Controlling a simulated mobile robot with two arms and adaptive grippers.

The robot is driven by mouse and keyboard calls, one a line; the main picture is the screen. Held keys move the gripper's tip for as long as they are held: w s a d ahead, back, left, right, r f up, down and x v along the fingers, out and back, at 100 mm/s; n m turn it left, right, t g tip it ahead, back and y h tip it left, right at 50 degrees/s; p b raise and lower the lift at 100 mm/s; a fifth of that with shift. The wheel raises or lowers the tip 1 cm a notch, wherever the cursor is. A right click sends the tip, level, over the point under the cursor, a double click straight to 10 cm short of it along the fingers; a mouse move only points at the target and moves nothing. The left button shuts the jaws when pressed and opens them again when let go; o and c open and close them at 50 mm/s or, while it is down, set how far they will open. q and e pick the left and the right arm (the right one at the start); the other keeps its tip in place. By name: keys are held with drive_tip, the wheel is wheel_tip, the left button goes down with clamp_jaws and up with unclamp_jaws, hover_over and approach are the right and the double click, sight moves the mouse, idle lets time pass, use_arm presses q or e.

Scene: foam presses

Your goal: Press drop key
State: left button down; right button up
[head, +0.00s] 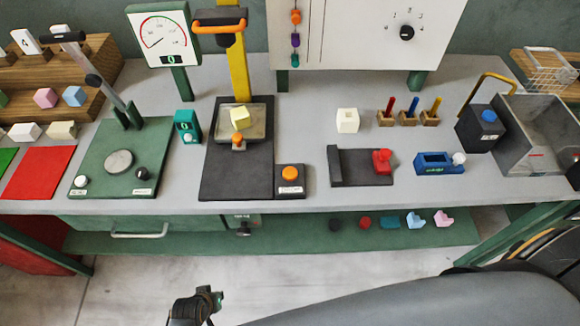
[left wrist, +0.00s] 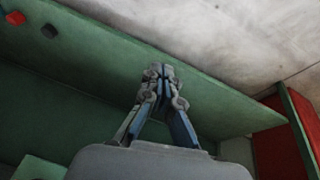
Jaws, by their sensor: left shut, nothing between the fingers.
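The drop tester on the left of the bench has a green base plate (head: 115,150) with a tilted metal arm, a grey round pad (head: 118,162), a white key (head: 81,181) and a black key (head: 142,173). Small labels beside the keys are too small to read, so I cannot tell which one is the drop key. Both keys are uncovered. My left gripper (head: 207,302) is low in front of the bench, apart from the keys. In the left wrist view the left gripper (left wrist: 162,72) is shut and empty. My right gripper is not in view.
A press (head: 238,170) with an orange button (head: 290,173) and a small teal display box (head: 187,126) stand right of the base. A red mat (head: 38,172) lies left. The lower shelf (head: 280,238) holds several small pieces. A drawer handle (head: 139,232) projects below the bench edge.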

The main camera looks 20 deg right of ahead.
use_arm(q)
drive_tip(key=w+d+r+m+t+h+p, duration=0.1)
drive_tip(key=w+d+r+h, duration=0.15)
drive_tip(key=d+r, duration=0.7)
drive_tip(key=w+d+r+h+p, duration=0.1)
drive_tip(key=w+d+r+p, duration=0.2)
drive_tip(key=r, duration=1.3)
drive_tip(key=w+d+r+m+t+h, duration=0.15)
drive_tip(key=w+d+r, duration=0.4)
drive_tip(key=r, duration=0.65)
drive_tip(key=w+d+r+g+h, duration=0.1)
drive_tip(key=w+d+r+g, duration=0.1)
drive_tip(key=w+d, duration=0.5)
drive_tip(key=d+r, duration=0.1)
drive_tip(key=d, duration=0.1)
drive_tip(key=shift+d+r, duration=0.3)
drive_tip(key=shift+d, duration=0.1)
drive_tip(key=shift+f, duration=0.1)
